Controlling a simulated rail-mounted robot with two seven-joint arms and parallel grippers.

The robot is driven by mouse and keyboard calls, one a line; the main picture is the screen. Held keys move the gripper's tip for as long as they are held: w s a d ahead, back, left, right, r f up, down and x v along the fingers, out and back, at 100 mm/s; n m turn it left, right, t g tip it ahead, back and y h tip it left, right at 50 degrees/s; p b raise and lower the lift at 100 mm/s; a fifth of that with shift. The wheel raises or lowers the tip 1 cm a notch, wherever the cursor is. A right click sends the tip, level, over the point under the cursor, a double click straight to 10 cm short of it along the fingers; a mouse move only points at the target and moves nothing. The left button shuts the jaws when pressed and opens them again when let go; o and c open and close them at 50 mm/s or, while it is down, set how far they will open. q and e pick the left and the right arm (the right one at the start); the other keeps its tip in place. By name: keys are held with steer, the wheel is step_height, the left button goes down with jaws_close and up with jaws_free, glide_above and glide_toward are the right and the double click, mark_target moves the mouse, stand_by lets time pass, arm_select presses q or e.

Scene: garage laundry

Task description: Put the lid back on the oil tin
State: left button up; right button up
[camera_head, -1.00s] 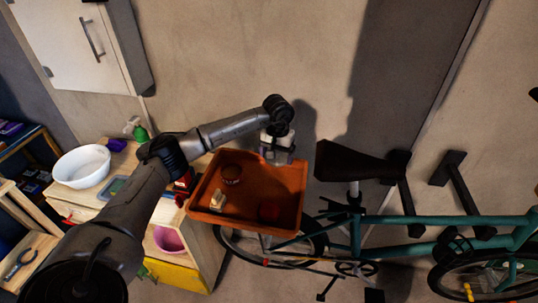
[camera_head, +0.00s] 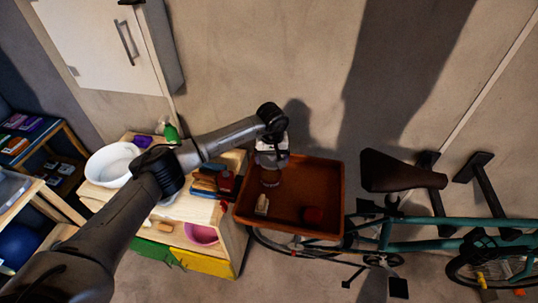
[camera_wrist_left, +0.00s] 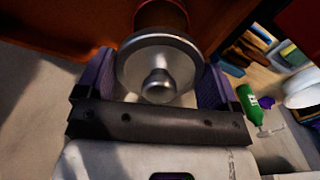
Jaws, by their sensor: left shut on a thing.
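The oil tin (camera_head: 270,178) is a reddish-brown cylinder at the back left inside the orange-brown tray (camera_head: 327,180); my left gripper partly covers it from above. My left gripper (camera_head: 270,160) is over the tin. In the left wrist view, its purple-padded fingers (camera_wrist_left: 157,80) are shut on the lid (camera_wrist_left: 135,66), a round silver metal disc with a knob facing the camera. The tin (camera_wrist_left: 163,14) shows just beyond the lid. I cannot tell whether lid and tin touch. My right gripper is not in view.
In the tray, a small pale item (camera_head: 262,204) lies at the front left and a dark red round item (camera_head: 313,214) at the front right. A wooden bench with a white basin (camera_head: 112,164) stands left. A teal bicycle (camera_head: 440,236) is right.

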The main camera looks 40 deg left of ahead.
arm_select(q)
steer(key=shift+f+b, duration=0.7)
steer(key=shift+f, duration=0.8)
steer(key=shift+f+b, duration=0.95)
steer(key=shift+f, duration=0.25)
steer(key=shift+a, duration=0.1)
steer(key=shift+b, duration=0.3)
steer(key=shift+f, duration=0.1)
steer(key=shift+f+b, duration=0.1)
steer(key=shift+b, duration=0.3)
stand_by(0.4)
stand_by(0.3)
steer(key=o, duration=0.7)
steer(key=shift+c, duration=0.2)
